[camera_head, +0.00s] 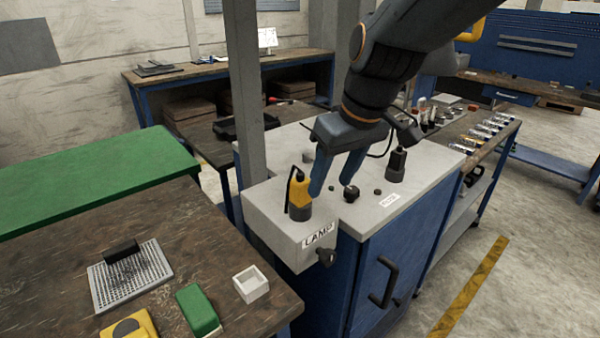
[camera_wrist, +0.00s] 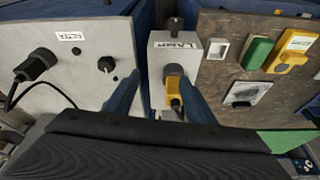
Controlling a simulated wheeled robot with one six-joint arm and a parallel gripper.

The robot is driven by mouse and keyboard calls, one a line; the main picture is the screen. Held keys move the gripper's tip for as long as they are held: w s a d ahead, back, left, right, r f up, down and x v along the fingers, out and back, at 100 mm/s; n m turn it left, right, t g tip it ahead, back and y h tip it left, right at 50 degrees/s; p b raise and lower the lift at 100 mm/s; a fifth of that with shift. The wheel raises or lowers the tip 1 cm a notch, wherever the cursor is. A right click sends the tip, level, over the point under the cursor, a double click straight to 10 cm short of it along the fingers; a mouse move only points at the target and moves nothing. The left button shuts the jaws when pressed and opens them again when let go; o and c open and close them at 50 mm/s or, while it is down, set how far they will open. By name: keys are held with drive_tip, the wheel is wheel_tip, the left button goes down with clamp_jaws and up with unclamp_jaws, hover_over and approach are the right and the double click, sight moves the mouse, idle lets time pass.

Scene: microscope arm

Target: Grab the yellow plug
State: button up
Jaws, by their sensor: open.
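The yellow plug (camera_head: 298,188) stands upright in a dark round socket on top of the grey box labelled LAMP (camera_head: 275,215). My gripper (camera_head: 332,186) is open and empty, pointing down. In the head view both fingers are to the right of the plug, the nearer finger close beside it; I cannot tell whether they touch. In the wrist view the yellow plug (camera_wrist: 174,98) shows between the open fingers of my gripper (camera_wrist: 158,78), nearer the right finger and partly beside its edge.
A black plug (camera_head: 397,165) and a black knob (camera_head: 351,193) stand on the grey cabinet top to the right. A post (camera_head: 243,80) rises behind the lamp box. The wooden bench (camera_head: 60,240) at left holds a white square tray (camera_head: 251,284) and a green block (camera_head: 198,310).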

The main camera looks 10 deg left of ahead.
sight(301, 180)
drive_tip(key=a+r+n+p, duration=0.1)
drive_tip(key=a+r+n, duration=0.1)
drive_tip(key=a+r, duration=0.25)
drive_tip(key=shift+y, duration=0.5)
drive_tip(key=shift+p+x, duration=1.1)
drive_tip(key=shift+x, duration=2.75)
drive_tip(key=shift+d+f, duration=0.1)
drive_tip(key=shift+d, duration=0.1)
drive_tip(key=c, duration=1.2)
